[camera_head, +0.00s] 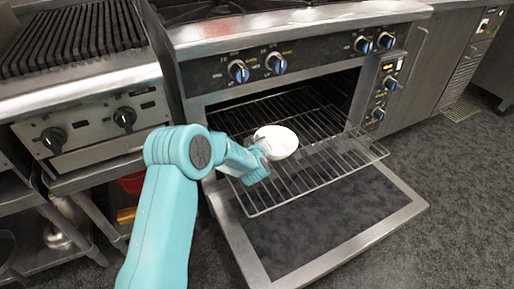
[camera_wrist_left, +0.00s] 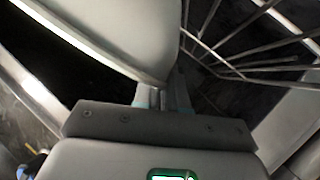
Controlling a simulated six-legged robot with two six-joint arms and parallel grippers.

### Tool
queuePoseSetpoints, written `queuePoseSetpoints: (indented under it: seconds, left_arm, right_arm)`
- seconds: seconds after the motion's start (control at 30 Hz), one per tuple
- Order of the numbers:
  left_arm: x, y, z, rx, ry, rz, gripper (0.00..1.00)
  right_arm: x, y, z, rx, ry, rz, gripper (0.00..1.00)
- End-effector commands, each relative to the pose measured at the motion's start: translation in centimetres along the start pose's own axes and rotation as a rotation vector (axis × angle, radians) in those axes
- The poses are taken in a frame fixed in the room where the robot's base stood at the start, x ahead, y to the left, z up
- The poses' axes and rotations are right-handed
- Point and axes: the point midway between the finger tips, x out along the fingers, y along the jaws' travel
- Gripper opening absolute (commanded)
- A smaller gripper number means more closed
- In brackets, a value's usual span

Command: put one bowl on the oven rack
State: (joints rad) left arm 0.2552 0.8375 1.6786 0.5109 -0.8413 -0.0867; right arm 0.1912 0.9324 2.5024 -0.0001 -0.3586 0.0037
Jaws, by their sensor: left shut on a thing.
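A white bowl (camera_head: 277,142) is held by my left gripper (camera_head: 262,150) over the pulled-out oven rack (camera_head: 310,172). In the left wrist view the bowl (camera_wrist_left: 100,38) fills the upper left, and the fingers of my left gripper (camera_wrist_left: 163,95) are shut on its rim. The wire rack (camera_wrist_left: 245,50) shows at the upper right of that view. I cannot tell whether the bowl touches the rack. The oven (camera_head: 290,70) is open, and its door (camera_head: 320,235) is folded down below the rack. My right gripper is not in view.
A ribbed grill (camera_head: 75,40) with knobs stands to the left of the oven. Steel cabinets (camera_head: 440,60) stand to the right. Open shelving with a red item (camera_head: 132,183) is at the lower left. The grey floor (camera_head: 450,180) is clear at the right.

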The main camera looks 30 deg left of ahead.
Motion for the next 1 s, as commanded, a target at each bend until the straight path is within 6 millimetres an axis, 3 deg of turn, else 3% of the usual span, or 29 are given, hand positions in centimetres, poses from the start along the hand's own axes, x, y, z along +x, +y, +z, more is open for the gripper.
queuePoseSetpoints:
  seconds: [0.1,0.4,0.43,0.5,0.83,1.0]
  left_arm:
    - [0.9,-1.0,1.7,0.000,0.003,0.000,0.00]
    - [1.2,-0.9,1.7,-0.001,0.003,0.000,0.00]
    - [1.2,-1.0,1.8,0.000,0.000,0.000,0.17]
    - [1.2,-0.9,1.7,0.000,0.000,0.000,0.37]
    - [0.9,-0.8,1.6,0.001,0.000,0.000,0.37]
    - [-1.6,-0.7,1.4,0.001,-0.002,0.000,0.37]
  right_arm:
    - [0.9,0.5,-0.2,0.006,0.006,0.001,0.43]
    - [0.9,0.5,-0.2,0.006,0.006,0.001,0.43]
    - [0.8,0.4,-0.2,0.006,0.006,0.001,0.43]
    - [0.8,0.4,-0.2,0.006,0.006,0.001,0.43]
    - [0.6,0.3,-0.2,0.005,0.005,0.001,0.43]
    - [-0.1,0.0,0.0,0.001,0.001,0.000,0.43]
